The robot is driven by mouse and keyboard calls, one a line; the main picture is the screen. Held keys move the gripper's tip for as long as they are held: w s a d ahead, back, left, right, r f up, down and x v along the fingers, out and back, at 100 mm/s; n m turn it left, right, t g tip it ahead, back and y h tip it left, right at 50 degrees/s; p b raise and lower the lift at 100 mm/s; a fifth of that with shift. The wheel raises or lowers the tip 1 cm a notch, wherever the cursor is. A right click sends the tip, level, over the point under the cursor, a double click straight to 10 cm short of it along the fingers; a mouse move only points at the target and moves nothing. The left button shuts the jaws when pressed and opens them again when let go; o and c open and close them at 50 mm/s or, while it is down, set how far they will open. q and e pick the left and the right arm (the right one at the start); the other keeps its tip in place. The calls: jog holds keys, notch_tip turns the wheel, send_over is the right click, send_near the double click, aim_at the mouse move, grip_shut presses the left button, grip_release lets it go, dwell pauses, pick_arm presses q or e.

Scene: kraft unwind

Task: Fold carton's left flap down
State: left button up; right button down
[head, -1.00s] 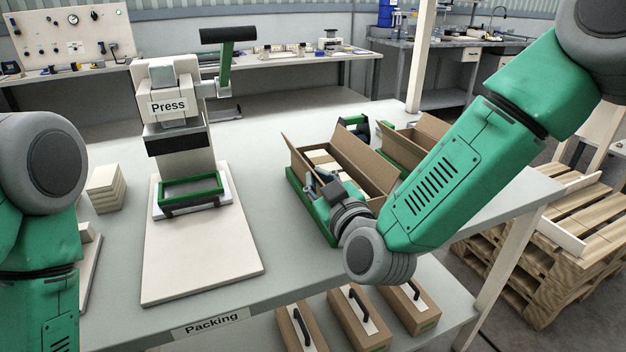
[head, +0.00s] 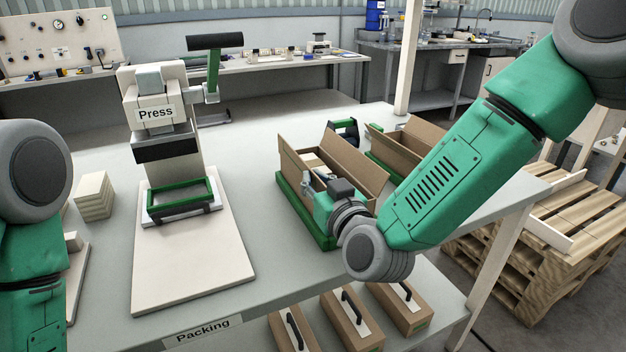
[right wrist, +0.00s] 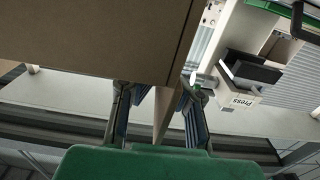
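The open brown carton (head: 360,172) sits in a green tray (head: 292,203) on the packing table, with pale contents inside. Its left flap (head: 287,158) stands up, leaning outward. My right gripper (head: 309,180) is at the carton's near left side, close to the left flap; whether it touches is unclear. In the right wrist view, its two fingers (right wrist: 160,105) are apart, with a large brown cardboard panel (right wrist: 90,40) above them and a thin cardboard strip between them. My left arm shows at the left edge; its gripper is out of view.
A press (head: 155,115) on a pale board stands left of the carton. A second open carton (head: 405,148) is behind, to the right. Closed cartons with handles (head: 345,315) sit on the lower shelf. The table between the press and tray is clear.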

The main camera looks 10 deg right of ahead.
jog(key=shift+r, duration=0.1)
jog(key=c, duration=1.8)
grip_release()
jog(key=shift+o, duration=0.2)
jog(key=v, duration=1.1)
jog(key=shift+s, duration=0.4)
